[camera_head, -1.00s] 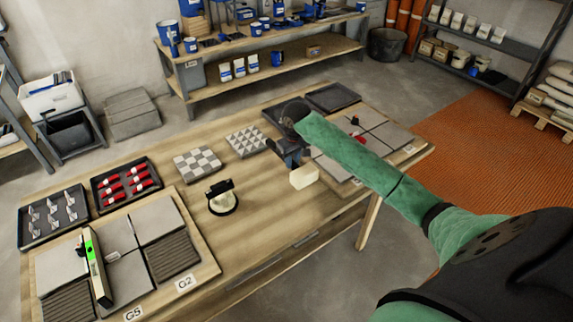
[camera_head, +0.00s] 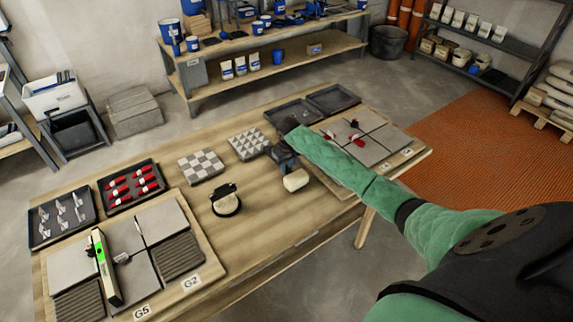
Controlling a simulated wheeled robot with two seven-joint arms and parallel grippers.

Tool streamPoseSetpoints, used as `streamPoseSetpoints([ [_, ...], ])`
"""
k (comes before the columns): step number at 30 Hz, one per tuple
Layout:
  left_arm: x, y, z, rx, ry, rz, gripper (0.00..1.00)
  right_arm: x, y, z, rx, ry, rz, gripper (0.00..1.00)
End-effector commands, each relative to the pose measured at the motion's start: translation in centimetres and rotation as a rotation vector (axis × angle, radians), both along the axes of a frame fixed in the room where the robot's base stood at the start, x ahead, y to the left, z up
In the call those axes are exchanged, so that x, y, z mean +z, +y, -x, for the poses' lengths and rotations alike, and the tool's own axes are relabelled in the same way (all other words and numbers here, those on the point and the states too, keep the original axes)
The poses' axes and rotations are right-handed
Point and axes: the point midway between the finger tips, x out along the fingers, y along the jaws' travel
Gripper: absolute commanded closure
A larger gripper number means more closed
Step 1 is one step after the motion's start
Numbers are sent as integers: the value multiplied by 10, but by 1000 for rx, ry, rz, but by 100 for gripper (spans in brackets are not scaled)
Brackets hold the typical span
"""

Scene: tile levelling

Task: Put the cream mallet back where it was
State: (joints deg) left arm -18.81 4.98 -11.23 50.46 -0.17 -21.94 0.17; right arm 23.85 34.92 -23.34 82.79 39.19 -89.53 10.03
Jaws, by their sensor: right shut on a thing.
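The cream mallet (camera_head: 296,181) shows as a pale, blocky head at the right-centre of the wooden table. My right gripper (camera_head: 287,163) is shut on the mallet, just behind its head. The handle is mostly hidden by the gripper and forearm. I cannot tell whether the head touches the table top or hangs just above it. My left gripper is not in view.
A round black-handled tool (camera_head: 226,201) stands left of the mallet. Two patterned tile samples (camera_head: 201,165) lie behind it. A right tile board (camera_head: 392,143), dark trays (camera_head: 333,97) and a left tile board with a level (camera_head: 105,268) flank clear wood.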

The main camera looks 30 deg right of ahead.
Motion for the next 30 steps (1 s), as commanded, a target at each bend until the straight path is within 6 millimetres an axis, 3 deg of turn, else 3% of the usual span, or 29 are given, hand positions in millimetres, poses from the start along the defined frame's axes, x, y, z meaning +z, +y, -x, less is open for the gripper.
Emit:
streamPoseSetpoints([
  [10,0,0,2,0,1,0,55,-3,0,0,0,-1,0,100],
  [11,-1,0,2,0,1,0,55,-3,0,0,0,0,0,76],
  [14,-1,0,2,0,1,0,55,-3,0,0,0,0,0,59],
  [24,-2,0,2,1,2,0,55,-1,0,0,0,-1,0,59],
  [30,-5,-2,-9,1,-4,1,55,20,-1,2,0,-2,2,59],
])
